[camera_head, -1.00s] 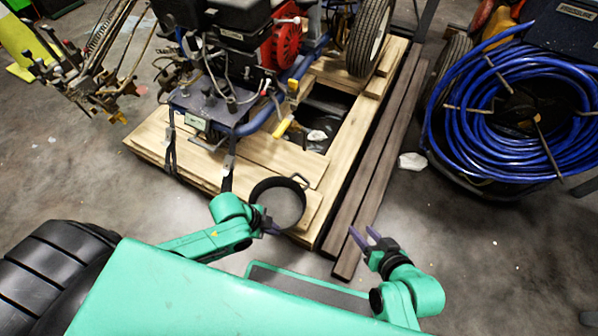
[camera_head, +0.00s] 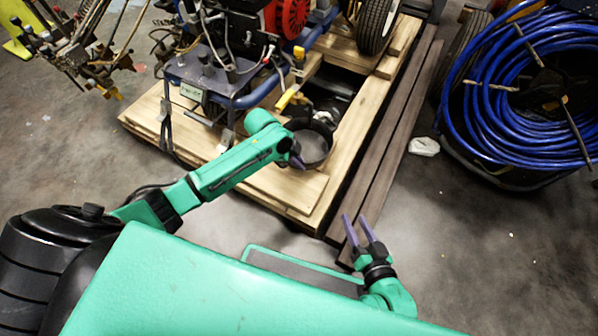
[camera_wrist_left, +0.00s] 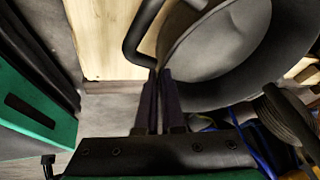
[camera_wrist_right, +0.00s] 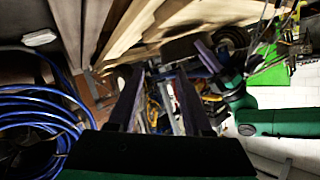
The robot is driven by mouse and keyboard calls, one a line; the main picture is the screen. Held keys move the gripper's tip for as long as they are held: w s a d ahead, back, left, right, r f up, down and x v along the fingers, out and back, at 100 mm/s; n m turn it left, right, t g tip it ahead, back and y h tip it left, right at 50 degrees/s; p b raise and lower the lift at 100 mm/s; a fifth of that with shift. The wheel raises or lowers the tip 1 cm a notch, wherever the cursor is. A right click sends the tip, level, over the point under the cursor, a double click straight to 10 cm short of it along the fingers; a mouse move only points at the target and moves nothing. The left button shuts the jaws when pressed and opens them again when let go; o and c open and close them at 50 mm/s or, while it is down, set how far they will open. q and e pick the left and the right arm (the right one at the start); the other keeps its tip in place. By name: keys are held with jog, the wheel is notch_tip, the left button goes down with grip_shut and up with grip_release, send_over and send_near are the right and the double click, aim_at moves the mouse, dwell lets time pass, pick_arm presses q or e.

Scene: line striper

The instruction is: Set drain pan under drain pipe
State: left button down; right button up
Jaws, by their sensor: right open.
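The drain pan (camera_head: 312,150) is a round dark pan with a lighter grey inside. It is over the wooden pallet beside the machine, near the pallet's opening; whether it touches the boards is unclear. My left gripper (camera_head: 297,161) is shut on the pan's handle at its near-left rim. The left wrist view shows the fingers closed at the black loop handle (camera_wrist_left: 138,42), with the pan (camera_wrist_left: 225,50) to the right. A yellow-ended pipe (camera_head: 288,99), possibly the drain pipe, sticks out from the machine just behind the pan. My right gripper (camera_head: 362,230) is open and empty.
The machine (camera_head: 205,80) with its blue frame stands on the pallet (camera_head: 265,190). Dark planks (camera_head: 395,145) lie along the pallet's right side. A blue hose reel (camera_head: 520,100) stands at the right. Floor between planks and reel is mostly clear.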

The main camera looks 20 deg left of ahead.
pick_arm(q)
jog(key=f, duration=0.3)
jog(key=shift+s, duration=0.2)
pick_arm(e)
jog(key=w+r+t, duration=0.4)
jog(key=w+r, duration=0.4)
jog(key=r, duration=0.1)
jog(key=shift+w+d+r+y, duration=0.2)
jog(key=shift+d+r+y, duration=0.1)
jog(key=shift+r+y, duration=0.1)
pick_arm(q)
jog(key=c, duration=1)
grip_release()
pick_arm(e)
jog(key=shift+w+r, duration=0.1)
jog(key=shift+r, duration=0.05)
pick_arm(q)
jog(key=shift+a, duration=0.1)
